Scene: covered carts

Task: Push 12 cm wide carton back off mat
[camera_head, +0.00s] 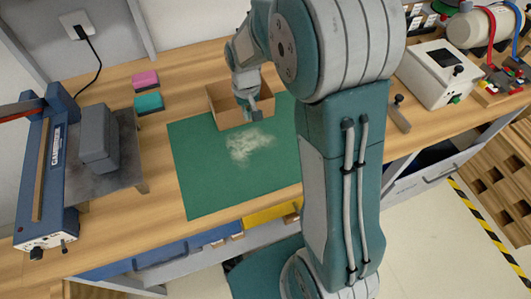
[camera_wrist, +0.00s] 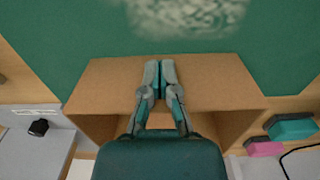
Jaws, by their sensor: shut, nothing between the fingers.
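The brown open-topped carton (camera_head: 229,118) stands upright at the back edge of the green mat (camera_head: 205,175). In the wrist view its front wall (camera_wrist: 108,84) faces me, and its front part still overlaps the mat (camera_wrist: 65,30). My gripper (camera_head: 254,116) is shut and empty, at the front side of the carton. In the wrist view the closed fingertips (camera_wrist: 160,66) lie across the middle of the front wall. I cannot tell whether they touch it. My arm hides the right part of the mat in the head view.
A pale dusty patch (camera_head: 248,145) lies on the mat before the carton. Pink (camera_head: 145,79) and teal (camera_head: 149,102) blocks sit left of the carton. A blue-framed machine (camera_head: 45,165) stands at left, a white box device (camera_head: 438,73) at right. A wall is behind.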

